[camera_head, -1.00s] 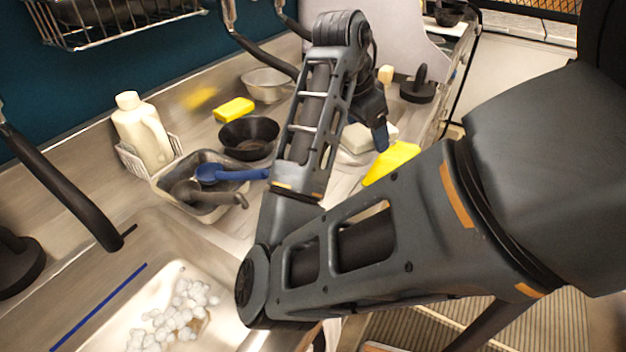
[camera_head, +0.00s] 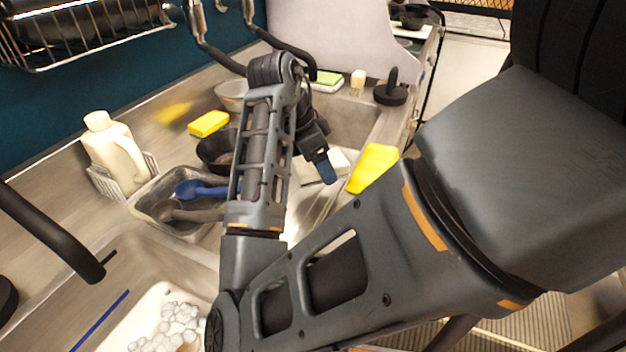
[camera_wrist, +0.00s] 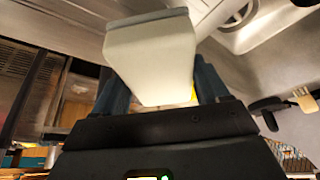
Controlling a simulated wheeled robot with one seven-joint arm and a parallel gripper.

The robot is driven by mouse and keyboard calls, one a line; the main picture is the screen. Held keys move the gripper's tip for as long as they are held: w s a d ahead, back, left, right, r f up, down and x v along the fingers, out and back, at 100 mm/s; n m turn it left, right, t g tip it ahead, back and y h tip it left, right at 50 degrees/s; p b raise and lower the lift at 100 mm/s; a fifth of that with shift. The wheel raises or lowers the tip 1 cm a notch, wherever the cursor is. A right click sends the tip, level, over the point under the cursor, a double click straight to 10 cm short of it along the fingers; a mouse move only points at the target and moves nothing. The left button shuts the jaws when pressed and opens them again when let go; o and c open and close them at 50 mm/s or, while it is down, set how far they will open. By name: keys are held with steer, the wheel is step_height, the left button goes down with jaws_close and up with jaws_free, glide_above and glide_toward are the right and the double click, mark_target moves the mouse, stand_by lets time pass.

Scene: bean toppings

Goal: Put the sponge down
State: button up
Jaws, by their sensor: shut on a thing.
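My gripper (camera_head: 322,168) is shut on a pale, whitish block with a grey edge layer, which looks like the sponge (camera_wrist: 155,62). In the wrist view the sponge stands out large between my blue fingers. In the head view part of the pale sponge (camera_head: 339,160) shows beside the blue fingertip, above the metal counter and sink area. My arm hides some of it. I cannot tell whether its underside touches anything.
A yellow sponge (camera_head: 208,124), a black bowl (camera_head: 213,150) and a metal tub with utensils (camera_head: 150,208) lie on the left. A flat yellow item (camera_head: 373,167) is right of my gripper. A green-topped sponge (camera_head: 328,78) and a black-handled tool (camera_head: 391,92) are behind. A cream jug (camera_head: 115,155) stands left.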

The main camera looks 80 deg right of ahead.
mark_target(313, 193)
steer(key=shift+w+a+f, duration=0.35)
steer(key=shift+w+f, duration=0.1)
steer(key=shift+w, duration=0.1)
steer(key=shift+f, duration=2)
steer(key=shift+f, duration=0.2)
steer(key=o, duration=0.9)
steer(key=shift+r, duration=0.1)
steer(key=shift+o, duration=0.2)
steer(key=v, duration=1.2)
